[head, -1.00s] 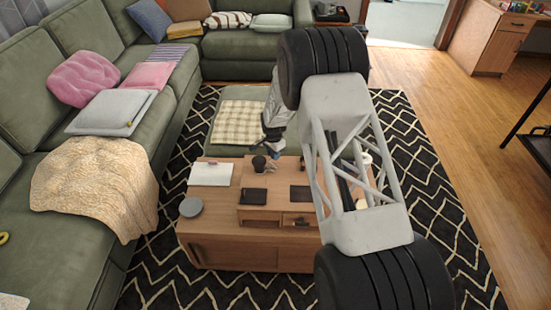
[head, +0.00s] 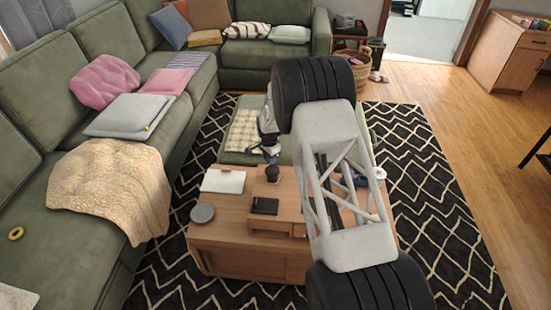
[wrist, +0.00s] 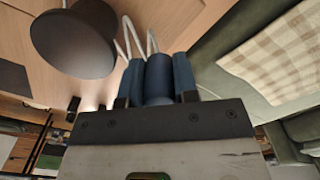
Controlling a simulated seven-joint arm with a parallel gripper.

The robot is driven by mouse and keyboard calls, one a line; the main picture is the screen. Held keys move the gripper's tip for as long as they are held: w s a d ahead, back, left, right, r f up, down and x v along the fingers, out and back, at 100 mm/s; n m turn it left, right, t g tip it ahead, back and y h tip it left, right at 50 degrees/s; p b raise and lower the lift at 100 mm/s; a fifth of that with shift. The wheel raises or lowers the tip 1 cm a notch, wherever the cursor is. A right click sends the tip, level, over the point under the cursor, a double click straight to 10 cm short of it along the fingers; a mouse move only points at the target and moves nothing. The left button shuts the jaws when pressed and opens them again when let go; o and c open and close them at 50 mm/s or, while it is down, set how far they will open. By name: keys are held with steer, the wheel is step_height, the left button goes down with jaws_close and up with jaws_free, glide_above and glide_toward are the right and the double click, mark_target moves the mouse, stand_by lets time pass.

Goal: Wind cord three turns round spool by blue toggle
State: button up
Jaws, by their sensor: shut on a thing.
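The dark spool (head: 272,173) stands upright on the coffee table; its broad round top (wrist: 72,42) fills the upper left of the wrist view. My gripper (head: 268,152) is just behind the spool in the head view. In the wrist view, my gripper (wrist: 158,80) is shut on the dark blue toggle (wrist: 158,82), held between its two blue fingers, apart from the spool. White cord (wrist: 152,42) shows between the spool and the toggle, with another piece right of the fingers. How far it wraps the spool is hidden.
The wooden coffee table (head: 228,262) also bears a white notebook (head: 223,181), a grey disc (head: 202,214) and a dark flat item (head: 264,206). A green ottoman with a checked cloth (head: 243,132) stands behind. My arm hides the table's right part.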

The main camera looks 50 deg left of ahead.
steer(key=s, duration=0.1)
steer(key=s+a, duration=0.1)
steer(key=s, duration=0.2)
steer(key=shift+a, duration=0.3)
steer(key=shift+s+d, duration=3.65)
steer(key=shift+d, duration=0.6)
steer(key=d, duration=0.1)
steer(key=w+d, duration=0.1)
steer(key=d, duration=0.1)
steer(key=w+d, duration=0.1)
steer(key=shift+d, duration=0.25)
steer(key=shift+w+d, duration=0.5)
steer(key=shift+w, duration=0.15)
steer(key=shift+w+d, duration=0.3)
steer(key=shift+w, duration=0.45)
steer(key=shift+w+d, duration=0.25)
steer(key=shift+w, duration=0.55)
steer(key=shift+w+d, duration=0.3)
steer(key=shift+w, duration=0.45)
steer(key=shift+w, duration=0.1)
